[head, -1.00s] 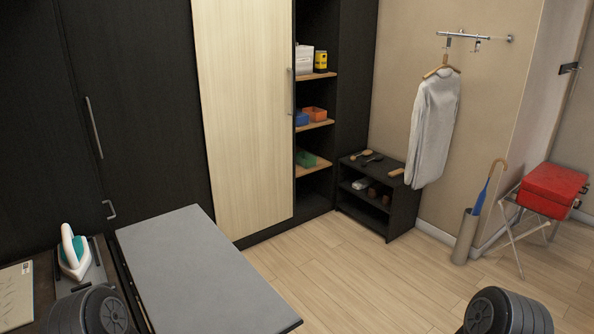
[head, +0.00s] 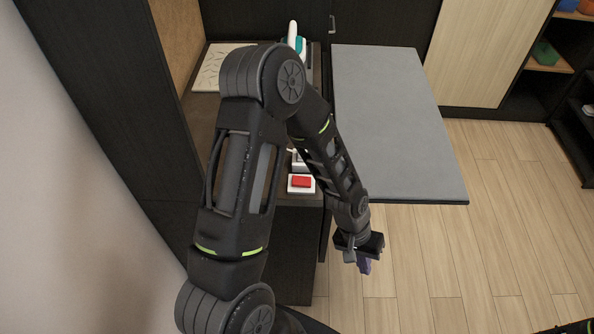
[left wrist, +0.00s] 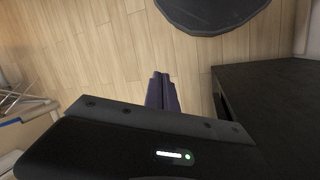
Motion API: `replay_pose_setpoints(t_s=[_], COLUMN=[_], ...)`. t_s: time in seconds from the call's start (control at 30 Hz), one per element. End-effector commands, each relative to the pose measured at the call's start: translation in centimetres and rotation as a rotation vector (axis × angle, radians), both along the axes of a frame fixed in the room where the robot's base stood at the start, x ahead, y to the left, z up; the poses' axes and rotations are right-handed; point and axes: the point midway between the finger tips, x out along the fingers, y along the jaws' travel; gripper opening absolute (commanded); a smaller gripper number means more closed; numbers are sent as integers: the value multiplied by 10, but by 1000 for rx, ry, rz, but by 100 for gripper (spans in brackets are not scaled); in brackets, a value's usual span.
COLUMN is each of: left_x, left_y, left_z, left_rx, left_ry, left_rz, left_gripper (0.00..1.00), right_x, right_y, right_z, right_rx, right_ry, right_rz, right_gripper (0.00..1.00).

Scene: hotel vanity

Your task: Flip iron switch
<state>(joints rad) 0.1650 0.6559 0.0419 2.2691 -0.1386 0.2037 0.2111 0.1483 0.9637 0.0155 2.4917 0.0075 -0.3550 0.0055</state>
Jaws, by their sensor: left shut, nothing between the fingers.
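A red rocker switch (head: 301,182) in a white housing sits on the dark shelf surface near its front edge, beside my left forearm. The iron (head: 293,38), white and teal, stands at the back of that surface and is mostly hidden by my left arm. My left gripper (head: 365,266) is shut and empty. It points down over the floor, in front of the shelf and to the right of the switch. Its purple fingers also show together in the left wrist view (left wrist: 161,90).
A grey ironing board (head: 395,125) extends to the right of the shelf. A patterned pad (head: 212,70) lies at the back left. A dark cabinet side stands to the left. The wooden floor (head: 430,260) is clear in front of the board.

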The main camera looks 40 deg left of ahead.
Motion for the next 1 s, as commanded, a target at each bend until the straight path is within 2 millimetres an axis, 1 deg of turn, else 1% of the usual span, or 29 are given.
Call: replay_pose_setpoints(t_s=[0.03, 0.07, 0.1, 0.17, 0.2, 0.27, 0.3, 0.4, 0.5, 0.57, 0.63, 0.87, 1.0], left_x=[30, 41, 53, 66, 70, 69, 65, 48, 31, 26, 23, 23, 22], left_y=[23, 37, 58, 91, 114, 146, 165, 202, 222, 227, 230, 229, 229], left_z=[25, 42, 67, 107, 136, 178, 205, 260, 293, 303, 308, 307, 303], left_rx=[30, 52, 87, 149, 193, 259, 299, 382, 430, 444, 451, 450, 450], left_ry=[-11, -5, 7, 26, 40, 60, 73, 101, 125, 135, 139, 141, 141], left_rz=[22, 33, 53, 96, 131, 191, 233, 333, 401, 423, 432, 429, 429], left_gripper=[0, 0, 0, 0, 0, 0, 0, 0, 0, 0, 0, 0, 0], right_x=[1, 1, 1, 2, 2, 2, 3, 3, 4, 4, 4, 4, 4], right_y=[0, 0, 1, 1, 1, 1, 1, 2, 2, 2, 2, 2, 2], right_z=[-7, -9, -12, -16, -18, -21, -23, -26, -27, -27, -27, -27, -30], right_rx=[1, 2, 2, 3, 4, 6, 6, 7, 7, 8, 8, 7, 8], right_ry=[-1, -3, -4, -5, -7, -7, -8, -11, -12, -12, -12, -11, -12], right_rz=[1, 0, 1, 1, 2, 2, 2, 3, 3, 3, 3, 4, 3], right_gripper=[48, 48, 48, 48, 48, 48, 48, 48, 48, 48, 48, 48, 48])
